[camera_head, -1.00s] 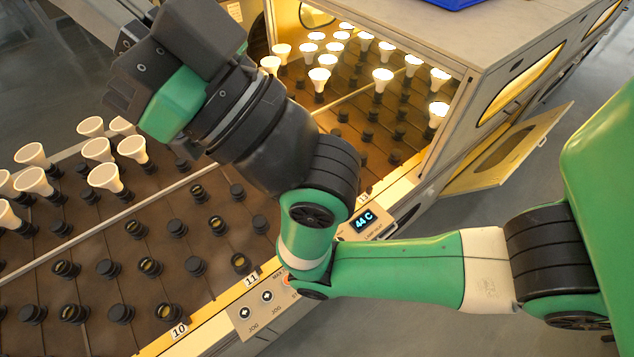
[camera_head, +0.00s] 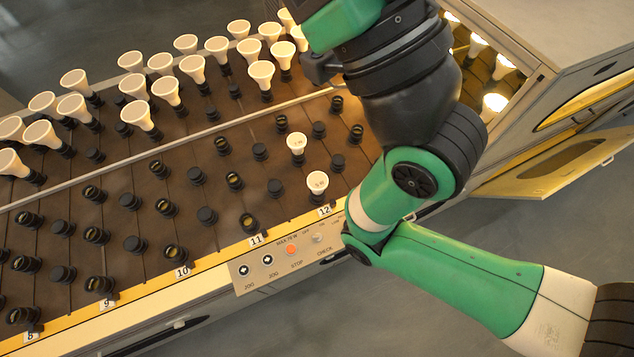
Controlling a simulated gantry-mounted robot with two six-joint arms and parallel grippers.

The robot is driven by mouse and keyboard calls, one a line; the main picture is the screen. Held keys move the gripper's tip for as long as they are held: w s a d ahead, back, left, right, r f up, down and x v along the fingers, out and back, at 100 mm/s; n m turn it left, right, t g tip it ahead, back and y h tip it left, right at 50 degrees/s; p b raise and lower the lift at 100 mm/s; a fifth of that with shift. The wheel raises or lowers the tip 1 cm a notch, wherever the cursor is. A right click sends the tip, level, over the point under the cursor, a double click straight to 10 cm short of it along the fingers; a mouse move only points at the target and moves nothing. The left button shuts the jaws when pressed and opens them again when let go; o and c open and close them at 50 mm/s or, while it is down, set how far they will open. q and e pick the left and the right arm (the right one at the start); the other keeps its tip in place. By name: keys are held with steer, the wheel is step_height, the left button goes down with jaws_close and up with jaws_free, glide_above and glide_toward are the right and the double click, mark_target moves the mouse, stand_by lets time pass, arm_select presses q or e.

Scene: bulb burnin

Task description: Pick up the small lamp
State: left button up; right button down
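Two small white lamps stand in sockets on the brown conveyor bed at the front edge, near the number 12. One small lamp (camera_head: 317,183) is in the front row, and the other small lamp (camera_head: 297,145) is one row behind. Both are shorter than the tall flared lamps and look upright and unlit. My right arm comes in from the right and passes just right of them. Its wrist runs off the top edge, so its fingertips are out of view. My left gripper is not in view.
Several tall white lamps (camera_head: 135,85) fill the far rows behind a divider rail (camera_head: 170,150). Many black sockets (camera_head: 196,175) nearer me are empty. A control panel (camera_head: 290,250) fronts the conveyor. The lit oven (camera_head: 490,60) and its open door (camera_head: 550,170) stand right.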

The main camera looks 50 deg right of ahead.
jaws_free()
stand_by(0.6)
